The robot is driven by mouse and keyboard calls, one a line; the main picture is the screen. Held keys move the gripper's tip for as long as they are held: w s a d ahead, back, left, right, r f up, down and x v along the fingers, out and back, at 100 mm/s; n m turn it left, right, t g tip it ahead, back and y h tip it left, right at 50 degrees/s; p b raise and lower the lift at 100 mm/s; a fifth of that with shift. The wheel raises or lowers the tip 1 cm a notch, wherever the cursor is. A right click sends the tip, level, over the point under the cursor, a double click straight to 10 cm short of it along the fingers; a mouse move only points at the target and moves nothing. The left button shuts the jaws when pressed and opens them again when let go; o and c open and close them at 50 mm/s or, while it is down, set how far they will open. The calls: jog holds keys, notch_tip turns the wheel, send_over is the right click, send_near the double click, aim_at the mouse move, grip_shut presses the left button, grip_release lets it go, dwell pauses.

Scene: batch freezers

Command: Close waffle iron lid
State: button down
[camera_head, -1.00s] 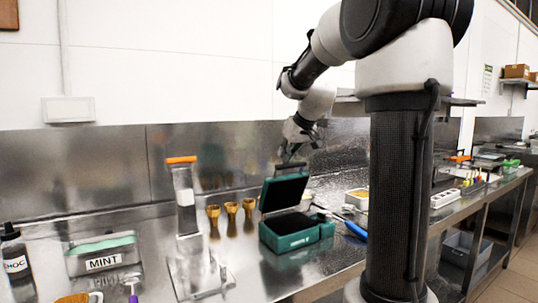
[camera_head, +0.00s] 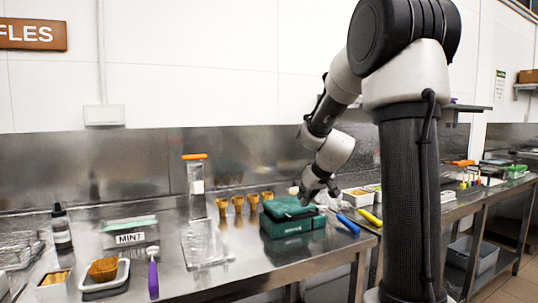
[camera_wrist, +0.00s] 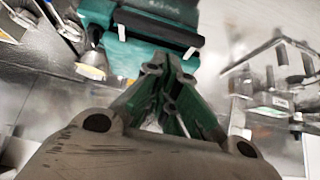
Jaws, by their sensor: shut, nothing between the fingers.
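The green waffle iron (camera_head: 293,245) stands on the steel counter (camera_head: 215,275). Its lid (camera_head: 288,209) is down over the base and looks near level; I cannot tell whether a small gap is left at its edge. In the wrist view, the waffle iron (camera_wrist: 130,58) shows beyond my fingers, with its dark handle bar (camera_wrist: 158,30) on white posts. My gripper (camera_head: 311,201) is at the right side of the lid, with its fingers together and empty. In the wrist view the fingertips (camera_wrist: 166,68) are close to the green body; contact cannot be told.
Waffle cones (camera_head: 238,204) in holders and an orange-topped dispenser (camera_head: 196,177) stand left of the iron. A blue-handled tool (camera_head: 348,224) and a yellow-handled one (camera_head: 371,217) lie to its right. A MINT tub (camera_head: 129,238) and purple-handled scoop (camera_head: 153,275) are farther left.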

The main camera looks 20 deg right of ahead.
jog(key=shift+s+f, duration=0.3)
jog(key=shift+f, duration=0.55)
jog(key=shift+s+f, duration=0.25)
jog(key=shift+f, duration=0.65)
jog(key=shift+s+f, duration=0.3)
jog(key=shift+f, duration=0.55)
jog(key=shift+d+r, duration=0.1)
jog(key=shift+r, duration=0.05)
send_near(303, 217)
jog(key=s+f, duration=0.5)
jog(key=shift+d, duration=0.1)
